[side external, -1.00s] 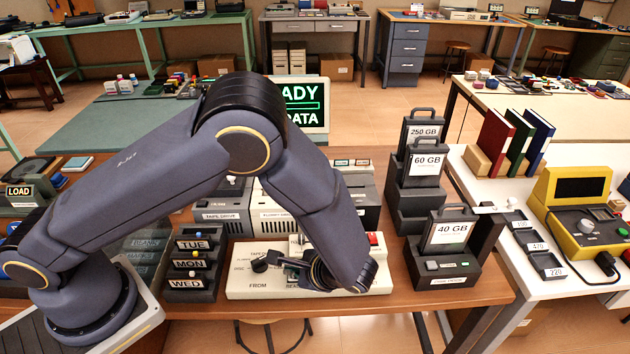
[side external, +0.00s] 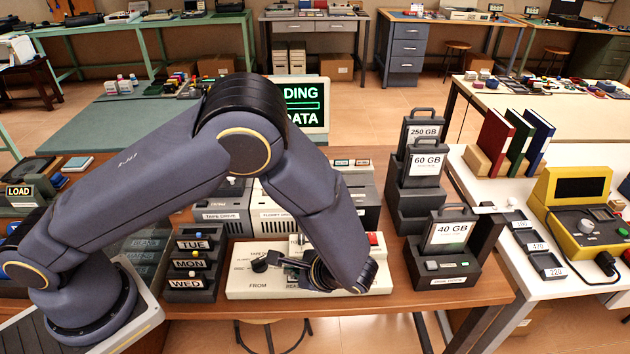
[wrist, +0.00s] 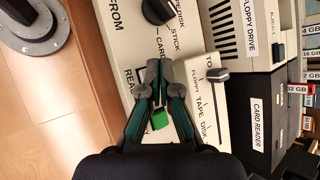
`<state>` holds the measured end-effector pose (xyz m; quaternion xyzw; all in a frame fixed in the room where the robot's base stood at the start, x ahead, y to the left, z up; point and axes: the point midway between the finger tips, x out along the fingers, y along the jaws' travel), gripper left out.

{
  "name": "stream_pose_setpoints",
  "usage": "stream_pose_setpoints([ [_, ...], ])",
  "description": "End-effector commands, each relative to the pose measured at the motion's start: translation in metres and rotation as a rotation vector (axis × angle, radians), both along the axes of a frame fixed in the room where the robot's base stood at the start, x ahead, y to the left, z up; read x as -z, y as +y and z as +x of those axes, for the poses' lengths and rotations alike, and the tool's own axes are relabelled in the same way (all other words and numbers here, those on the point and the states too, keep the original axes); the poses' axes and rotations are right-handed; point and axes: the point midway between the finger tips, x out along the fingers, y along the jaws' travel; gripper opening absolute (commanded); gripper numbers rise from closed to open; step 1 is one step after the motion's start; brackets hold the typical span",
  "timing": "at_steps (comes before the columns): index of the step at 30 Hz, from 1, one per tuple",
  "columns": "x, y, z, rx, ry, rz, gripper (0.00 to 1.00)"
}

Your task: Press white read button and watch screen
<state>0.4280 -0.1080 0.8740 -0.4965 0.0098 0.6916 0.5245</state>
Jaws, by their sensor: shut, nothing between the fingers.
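The cream control panel (side external: 240,283) lies on the wooden bench and also fills the middle of the wrist view (wrist: 196,100). My gripper (wrist: 159,64) is shut and empty, with its fingertips low over the panel beside the READ label. In the side view my gripper (side external: 280,261) is partly behind my wrist. I cannot see the white read button; the fingertips may cover it. The screen (side external: 303,105) stands behind my arm, showing "DING" above a green-outlined bar and "DATA" below. My arm hides its left part.
A red button (side external: 374,238) is at the panel's right. Day-labelled holders (side external: 190,263) and the 40 GB drive (side external: 449,233) flank the panel.

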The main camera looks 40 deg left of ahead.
Motion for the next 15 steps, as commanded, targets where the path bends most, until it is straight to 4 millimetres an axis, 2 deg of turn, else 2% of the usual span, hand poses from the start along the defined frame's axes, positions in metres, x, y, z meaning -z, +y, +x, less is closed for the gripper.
stream_pose_setpoints([
  [6,-0.0105,-0.0001,0.0000,-0.001,-0.001,0.000,0.00],
  [15,-0.0113,0.0001,-0.0001,-0.001,0.000,0.001,0.00],
])
